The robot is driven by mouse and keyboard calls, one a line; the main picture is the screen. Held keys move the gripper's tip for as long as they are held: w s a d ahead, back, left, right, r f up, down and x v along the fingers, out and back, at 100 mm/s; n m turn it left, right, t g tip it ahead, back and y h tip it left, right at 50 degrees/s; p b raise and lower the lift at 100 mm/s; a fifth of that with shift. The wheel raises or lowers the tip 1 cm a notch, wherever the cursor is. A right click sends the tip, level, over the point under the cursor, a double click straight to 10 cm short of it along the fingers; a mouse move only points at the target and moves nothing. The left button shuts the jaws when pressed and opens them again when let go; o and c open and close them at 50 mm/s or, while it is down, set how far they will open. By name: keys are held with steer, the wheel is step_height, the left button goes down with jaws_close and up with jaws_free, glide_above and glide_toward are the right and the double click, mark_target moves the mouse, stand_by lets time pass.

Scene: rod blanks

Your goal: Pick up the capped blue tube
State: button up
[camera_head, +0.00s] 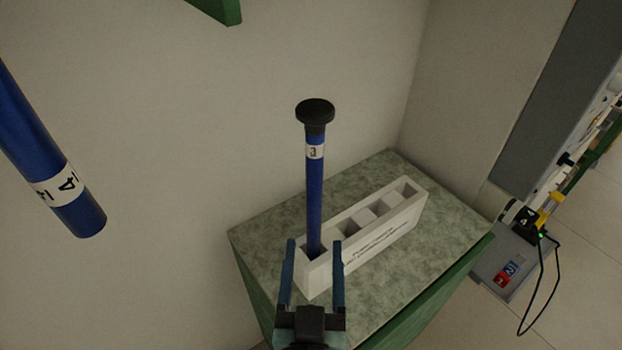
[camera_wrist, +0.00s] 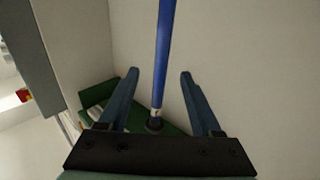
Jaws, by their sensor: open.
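The capped blue tube (camera_head: 314,190) stands upright in the nearest compartment of a white rack (camera_head: 318,277) in the head view. It has a black cap on top and a white label band below the cap. My gripper (camera_head: 315,242) is open at the bottom of that view, with one finger on each side of the tube's lower part in the picture. In the wrist view, a blue shaft (camera_wrist: 162,60) runs between the open fingers of my gripper (camera_wrist: 160,74). No finger visibly touches it. I cannot tell the depth between fingers and tube.
The rack stands on a green-edged table with a mottled top (camera_head: 275,230); its other compartments hold no tube. A second blue cylinder (camera_head: 35,150) with a white label band shows at the left, its upper end cut off. Walls stand close behind the table.

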mark_target(316, 213)
steer(key=w, duration=0.3)
steer(key=w+p, duration=0.1)
steer(key=w, duration=0.3)
steer(key=shift+w+d+f+p, duration=0.1)
steer(key=shift+w+d+p, duration=0.1)
steer(key=shift+p, duration=0.1)
steer(key=w+p, duration=0.1)
steer(key=w, duration=0.4)
steer(key=shift+w, duration=0.1)
steer(key=shift+r, duration=0.2)
jaws_close()
